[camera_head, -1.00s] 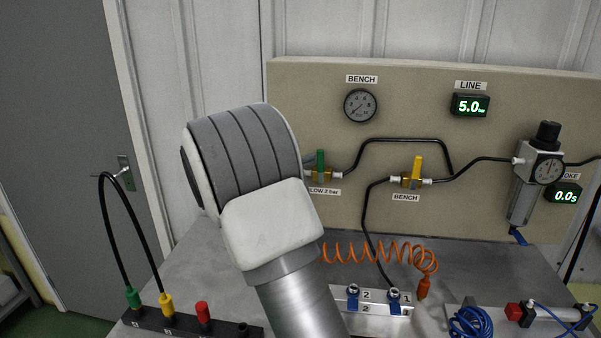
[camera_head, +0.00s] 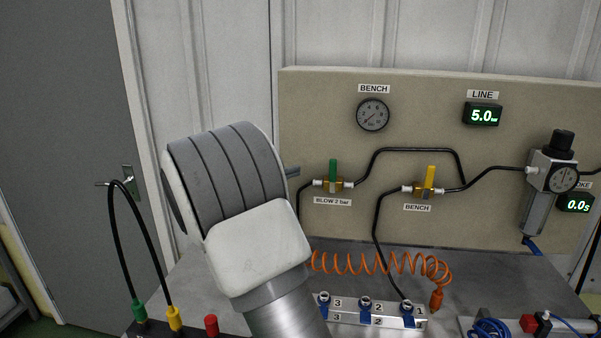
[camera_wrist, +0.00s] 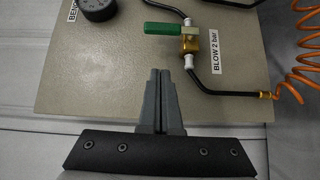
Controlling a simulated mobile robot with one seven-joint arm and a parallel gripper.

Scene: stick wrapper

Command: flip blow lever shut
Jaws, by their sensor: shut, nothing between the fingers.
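The green blow lever (camera_head: 333,170) stands upright on its brass valve (camera_head: 333,185), across the black line, above the "BLOW 2 bar" label. The lever also shows in the wrist view (camera_wrist: 163,28), ahead of the fingertips and lying crosswise in that picture. My gripper (camera_wrist: 160,73) is shut and empty, with a gap between its tips and the lever. In the head view my wrist hides most of the gripper; only a small grey tip (camera_head: 293,172) shows, left of the valve.
A similar yellow bench lever (camera_head: 430,177) stands upright to the right. A bench gauge (camera_head: 373,115) is above, and an orange coiled hose (camera_head: 385,262) lies below the board. Black lines run along the board.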

